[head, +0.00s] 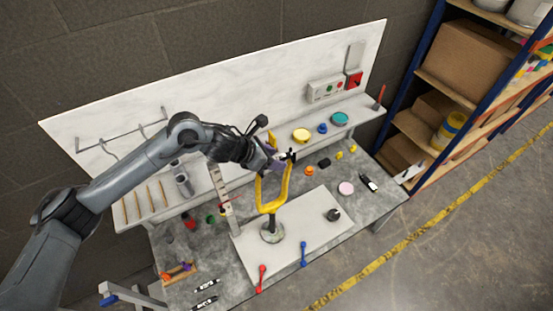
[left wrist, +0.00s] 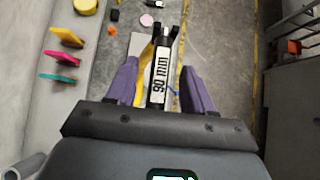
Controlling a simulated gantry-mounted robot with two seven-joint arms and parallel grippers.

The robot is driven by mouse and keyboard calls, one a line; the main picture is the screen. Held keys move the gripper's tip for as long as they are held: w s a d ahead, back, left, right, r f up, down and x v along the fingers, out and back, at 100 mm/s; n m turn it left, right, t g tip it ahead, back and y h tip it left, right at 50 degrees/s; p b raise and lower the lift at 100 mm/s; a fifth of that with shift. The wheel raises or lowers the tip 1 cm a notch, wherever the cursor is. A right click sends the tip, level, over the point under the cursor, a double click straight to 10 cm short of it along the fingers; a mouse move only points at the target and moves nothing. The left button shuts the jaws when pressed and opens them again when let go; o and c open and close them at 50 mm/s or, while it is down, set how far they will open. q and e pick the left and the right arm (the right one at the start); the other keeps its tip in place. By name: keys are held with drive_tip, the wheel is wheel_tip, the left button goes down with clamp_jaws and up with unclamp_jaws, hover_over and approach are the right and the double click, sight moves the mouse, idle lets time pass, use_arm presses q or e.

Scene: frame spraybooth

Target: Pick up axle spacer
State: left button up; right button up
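The axle spacer (left wrist: 160,84) is a black bar with a white "90 mm" label. In the left wrist view it lies lengthwise in the gap between the two purple fingers of my left gripper (left wrist: 159,72). Bare gaps show on both sides, so the fingers look open and not clamped on it. In the head view my left gripper (head: 282,157) is at the top of the yellow fork (head: 272,206), and a black end (head: 291,156) shows just beyond it, by the right prong. How the spacer is held at the fork is hidden. My right gripper is in neither view.
The fork stands on a round base (head: 272,232) on a white board (head: 310,240). Similar black-and-white pieces lie at the table's front left (head: 205,285) and far right (head: 368,183). Red and blue tools lie at the board's front. A shelf with coloured discs (head: 301,135) runs behind.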

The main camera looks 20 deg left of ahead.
use_arm(q)
clamp_jaws()
drive_tip(key=shift+r, duration=0.1)
